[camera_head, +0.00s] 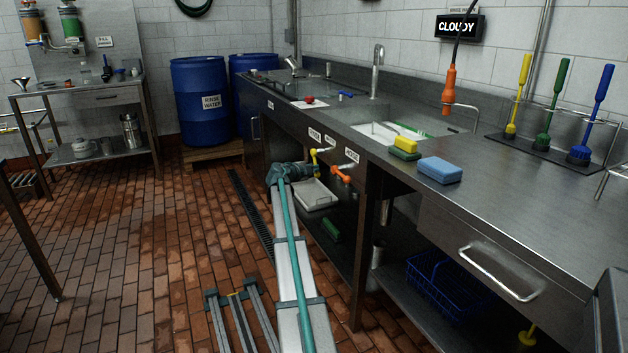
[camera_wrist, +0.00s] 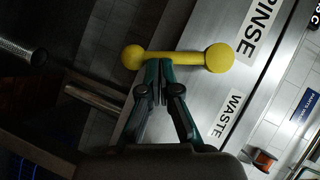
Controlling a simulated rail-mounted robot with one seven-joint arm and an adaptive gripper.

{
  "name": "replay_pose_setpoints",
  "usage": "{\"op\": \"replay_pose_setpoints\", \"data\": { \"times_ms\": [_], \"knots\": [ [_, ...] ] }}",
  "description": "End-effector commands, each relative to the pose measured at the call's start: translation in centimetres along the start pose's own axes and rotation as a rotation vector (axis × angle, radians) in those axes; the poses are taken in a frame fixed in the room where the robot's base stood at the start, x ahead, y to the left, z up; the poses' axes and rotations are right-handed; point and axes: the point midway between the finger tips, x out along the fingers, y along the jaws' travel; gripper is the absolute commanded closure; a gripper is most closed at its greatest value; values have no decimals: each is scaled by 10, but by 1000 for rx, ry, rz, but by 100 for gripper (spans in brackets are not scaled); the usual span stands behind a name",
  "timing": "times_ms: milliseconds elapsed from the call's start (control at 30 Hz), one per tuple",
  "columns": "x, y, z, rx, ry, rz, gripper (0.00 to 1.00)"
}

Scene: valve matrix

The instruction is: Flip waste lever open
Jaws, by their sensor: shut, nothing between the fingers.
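A yellow lever with a ball at each end (camera_wrist: 190,60) crosses the wrist view, near the RINSE label (camera_wrist: 262,30) and above the WASTE label (camera_wrist: 228,115). Which label it belongs to is hard to tell. In the head view, the yellow lever (camera_head: 314,156) hangs under the counter front, left of an orange lever (camera_head: 341,175). My gripper (camera_wrist: 160,68) is shut and empty. Its fingertips overlap the yellow bar in the wrist view, between the two balls and closer to the left one. Whether they touch it is unclear.
The steel counter (camera_head: 510,190) overhangs the levers. A pale tray (camera_head: 313,196) stands below them, and a counter leg (camera_head: 358,250) is to their right. A blue wire basket (camera_head: 440,285) sits on the lower shelf. The tiled floor (camera_head: 130,250) to the left is mostly clear.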

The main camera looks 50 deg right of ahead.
Motion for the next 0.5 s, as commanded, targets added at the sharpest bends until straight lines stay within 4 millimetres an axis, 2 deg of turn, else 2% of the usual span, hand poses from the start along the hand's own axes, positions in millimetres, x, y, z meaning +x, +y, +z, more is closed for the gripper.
{"op": "replay_pose_setpoints", "data": {
  "times_ms": [33, 500],
  "knots": [
    [4, 6, 4, 2, 1, 0, 100],
    [12, 7, 17, 0, 1, 1, 100]
  ]
}}
